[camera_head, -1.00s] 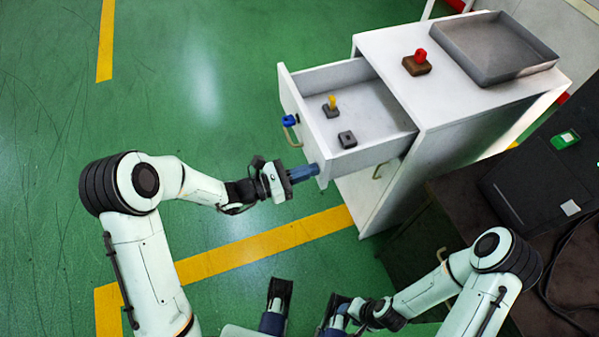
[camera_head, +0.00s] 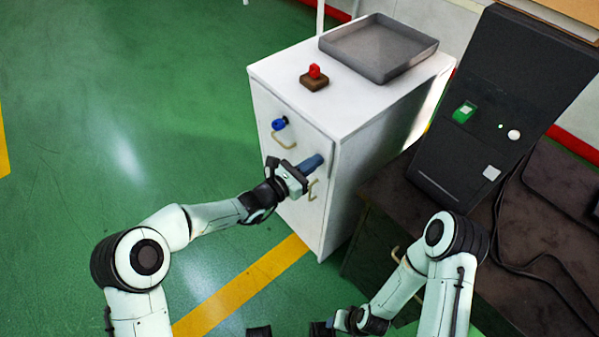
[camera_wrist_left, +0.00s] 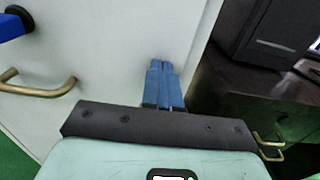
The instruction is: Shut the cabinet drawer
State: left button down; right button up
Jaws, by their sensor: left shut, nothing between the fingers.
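The white cabinet (camera_head: 345,150) stands at the centre of the head view. Its top drawer (camera_head: 262,110) now looks flush with the cabinet body, and its inside is hidden. The drawer front has a brass handle (camera_head: 284,141) and a blue knob-like part (camera_head: 279,124); the handle also shows in the left wrist view (camera_wrist_left: 40,88). My left gripper (camera_head: 318,161) is shut and empty, its blue fingertips at the right side of the drawer front, seemingly touching it. My right arm (camera_head: 405,280) is low on the right; its fingers are not clearly visible.
On the cabinet top are a grey tray (camera_head: 375,48) and a brown block with a red knob (camera_head: 314,79). A dark table (camera_head: 400,200) with a black machine (camera_head: 480,110) stands close on the right. Green floor is clear on the left.

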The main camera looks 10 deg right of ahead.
pick_arm(q)
jog(key=shift+x, duration=0.75)
pick_arm(e)
jog(key=shift+w+d+f, duration=0.1)
jog(key=shift+w+d, duration=0.2)
pick_arm(q)
jog(key=shift+d+r, duration=0.1)
jog(key=shift+r, duration=0.15)
pick_arm(e)
jog(key=shift+s, duration=0.1)
